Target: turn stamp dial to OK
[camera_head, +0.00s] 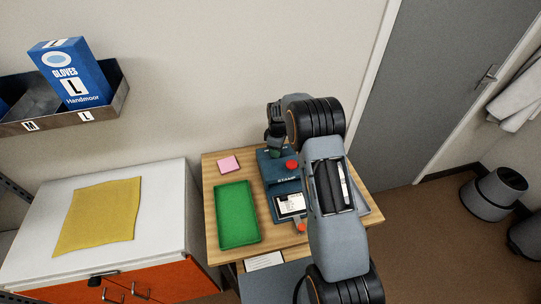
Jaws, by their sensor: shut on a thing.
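The blue stamp machine (268,168) stands at the back of a small wooden table, with a red knob (291,165) on its top and a white label card (291,203) at its front. My gripper (276,149) points down at the back top of the machine, left of the red knob. It is shut on the stamp dial, which the jaws hide almost wholly. I cannot read the dial's setting or see the OK mark. My arm covers the right part of the machine.
A green tray (238,216) and a pink note pad (229,165) lie left of the machine on the wooden table (212,188). A white-topped cabinet (160,200) with a yellow cloth (97,216) stands further left. A glove box (72,75) sits in a wall shelf above.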

